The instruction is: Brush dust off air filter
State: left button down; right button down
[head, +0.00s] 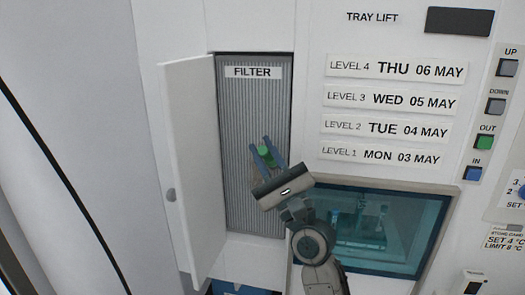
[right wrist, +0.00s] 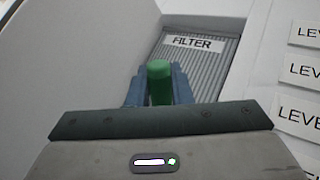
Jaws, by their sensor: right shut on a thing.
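The air filter (head: 251,100) is a grey ribbed panel labelled FILTER, upright in a recess behind an open white door. It also shows in the right wrist view (right wrist: 190,62). My right gripper (head: 267,153) is in front of the filter's middle. It is shut on a green handle (right wrist: 159,80), which I take to be the brush's; it also shows in the head view (head: 265,156). The bristles are hidden, and I cannot tell whether they touch the filter. My left gripper is not in view.
The open white door (head: 191,160) with a round knob stands left of the filter. A tray lift panel with level labels (head: 390,112) and buttons (head: 483,142) is to the right. A tinted window (head: 400,240) lies below the labels.

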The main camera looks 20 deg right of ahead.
jog(key=shift+w+a, duration=0.1)
jog(key=shift+w+a+b, duration=0.2)
jog(key=shift+a+b, duration=0.1)
jog(key=shift+w+a+b, duration=0.25)
jog(key=shift+w+a, duration=0.15)
jog(key=shift+a, duration=0.2)
jog(key=shift+w+a+b, duration=0.25)
jog(key=shift+w+a, duration=0.15)
jog(key=shift+a, duration=0.2)
jog(key=shift+s+d, duration=0.1)
jog(key=shift+d, duration=0.1)
jog(key=shift+s+d+r+p, duration=0.1)
jog(key=shift+s+d+p, duration=0.3)
jog(key=shift+d+p, duration=0.25)
jog(key=shift+s+d+p, duration=0.4)
jog(key=shift+d+p, duration=0.1)
jog(key=shift+p, duration=0.15)
jog(key=shift+s+d, duration=0.2)
jog(key=shift+d, duration=0.15)
jog(key=shift+a, duration=0.15)
